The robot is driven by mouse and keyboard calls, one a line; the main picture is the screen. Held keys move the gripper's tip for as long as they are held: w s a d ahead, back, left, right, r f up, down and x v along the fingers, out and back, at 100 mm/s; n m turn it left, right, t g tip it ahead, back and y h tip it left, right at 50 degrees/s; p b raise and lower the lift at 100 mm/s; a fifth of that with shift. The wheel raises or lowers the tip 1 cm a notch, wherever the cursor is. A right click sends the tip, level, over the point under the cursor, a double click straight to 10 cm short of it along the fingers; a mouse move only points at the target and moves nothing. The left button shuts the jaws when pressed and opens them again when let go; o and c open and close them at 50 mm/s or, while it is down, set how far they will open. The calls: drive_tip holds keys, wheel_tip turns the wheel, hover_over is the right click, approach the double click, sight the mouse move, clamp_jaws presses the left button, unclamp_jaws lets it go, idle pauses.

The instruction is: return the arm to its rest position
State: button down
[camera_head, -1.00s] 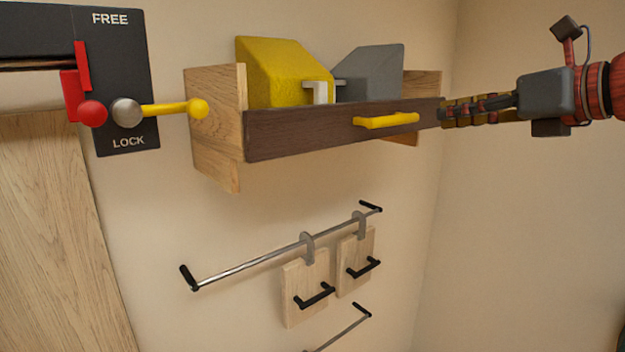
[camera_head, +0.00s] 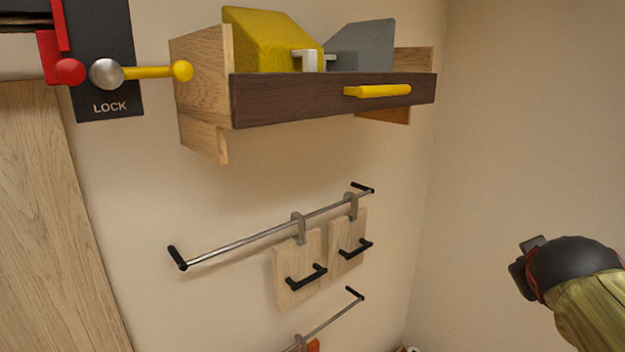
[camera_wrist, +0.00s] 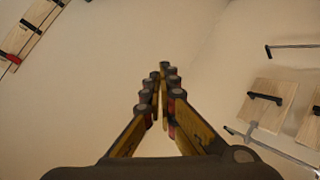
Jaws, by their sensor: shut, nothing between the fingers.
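My gripper (camera_wrist: 160,85) shows in the wrist view, its two fingers meeting at the tips with nothing between them. It is clear of every object there, with bare wall beyond its tips. In the head view only a part of my arm shows at the lower right, apart from the wall fittings; the fingers are not visible in that view.
A wall shelf with a dark drawer front (camera_head: 330,98) and yellow handle (camera_head: 377,91) holds a yellow block (camera_head: 265,42) and a grey block (camera_head: 362,46). Below it, wooden boards (camera_head: 300,262) hang from a rail (camera_head: 240,243). A lock panel (camera_head: 108,107) is at left. The right wall is bare.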

drive_tip(key=s+a+f+g+y+b, duration=0.1)
drive_tip(key=s+a+f, duration=0.3)
drive_tip(key=a+f, duration=0.4)
drive_tip(key=s+a+f+g+y+b, duration=0.1)
drive_tip(key=s+a+f+y+b, duration=0.2)
drive_tip(key=a+f, duration=0.5)
drive_tip(key=s+a+f+g+y+b, duration=0.1)
drive_tip(key=s+a+f+y+b, duration=0.1)
drive_tip(key=s+a+f, duration=0.5)
drive_tip(key=shift+a+f+g+y+b, duration=0.35)
drive_tip(key=shift+a+f+y, duration=0.55)
drive_tip(key=shift+f, duration=0.9)
